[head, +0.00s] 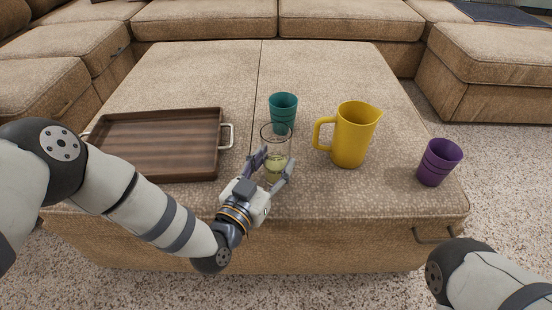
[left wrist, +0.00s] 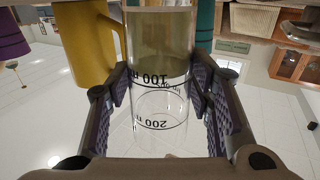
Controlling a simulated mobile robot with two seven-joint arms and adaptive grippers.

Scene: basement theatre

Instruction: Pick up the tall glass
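The tall glass (head: 275,137) is clear, with pale yellow-green liquid low in it, and stands upright near the front middle of the ottoman. My left gripper (head: 275,167) reaches it from the front, one finger on each side. In the left wrist view, which is upside down, the glass (left wrist: 160,95) with its black measuring marks fills the space between the finger pads (left wrist: 160,88), which appear to press on its sides. Whether its base touches the ottoman is hidden by the fingers. My right gripper is out of view; only part of that arm shows at bottom right.
A teal cup (head: 283,101) stands just behind the glass. A yellow pitcher (head: 354,135) stands to its right, handle towards the glass. A purple cup (head: 439,162) is farther right. A wooden tray (head: 155,145) lies left on the beige ottoman (head: 330,65). Sofas surround the back.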

